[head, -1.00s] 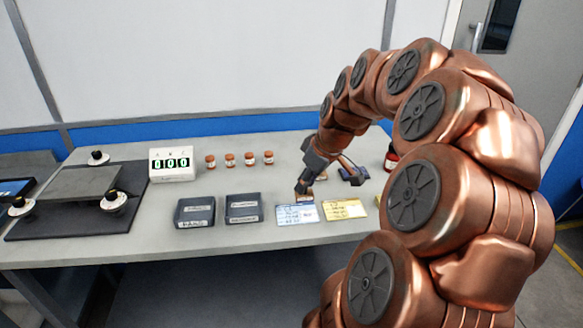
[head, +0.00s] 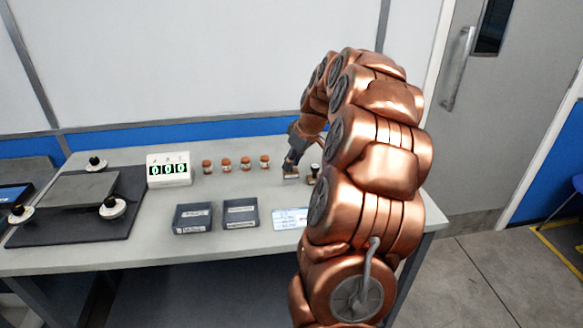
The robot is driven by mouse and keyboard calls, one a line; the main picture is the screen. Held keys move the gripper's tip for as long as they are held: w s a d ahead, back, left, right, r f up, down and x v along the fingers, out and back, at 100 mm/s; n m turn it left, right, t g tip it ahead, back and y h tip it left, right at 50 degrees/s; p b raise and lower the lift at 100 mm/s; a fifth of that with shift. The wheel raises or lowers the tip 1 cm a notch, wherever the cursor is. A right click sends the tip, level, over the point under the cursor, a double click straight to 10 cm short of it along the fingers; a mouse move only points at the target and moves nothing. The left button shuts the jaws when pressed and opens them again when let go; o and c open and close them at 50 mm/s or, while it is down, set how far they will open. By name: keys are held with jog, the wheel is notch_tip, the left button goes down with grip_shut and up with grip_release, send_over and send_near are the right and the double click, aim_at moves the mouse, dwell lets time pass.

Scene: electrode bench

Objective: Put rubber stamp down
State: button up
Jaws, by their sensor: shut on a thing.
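The rubber stamp (head: 291,174) is a small block with a pale lower part, seen in the head view near the middle of the bench. My gripper (head: 291,164) points down and is shut on its upper part. The gripper hides most of the stamp's handle. The stamp is at or just above the bench top; I cannot tell whether it touches. A second small stamp-like object (head: 314,173) with a dark top stands close to its right, partly beside my arm.
A blue-and-white card (head: 288,217) lies in front, partly hidden by my arm. Two dark labelled trays (head: 240,213) are left of it. Several orange-capped jars (head: 226,165) and a counter (head: 168,171) stand behind. Bare bench lies between jars and trays.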

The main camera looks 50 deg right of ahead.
jog(key=shift+w+d, duration=0.3)
jog(key=shift+w, duration=0.15)
jog(key=shift+f, duration=0.2)
jog(key=shift+f+p, duration=0.6)
jog(key=shift+f, duration=1)
jog(key=shift+f, duration=0.15)
jog(key=o, duration=0.9)
jog(key=b+v, duration=0.2)
jog(key=v, duration=1)
jog(key=shift+w, duration=0.1)
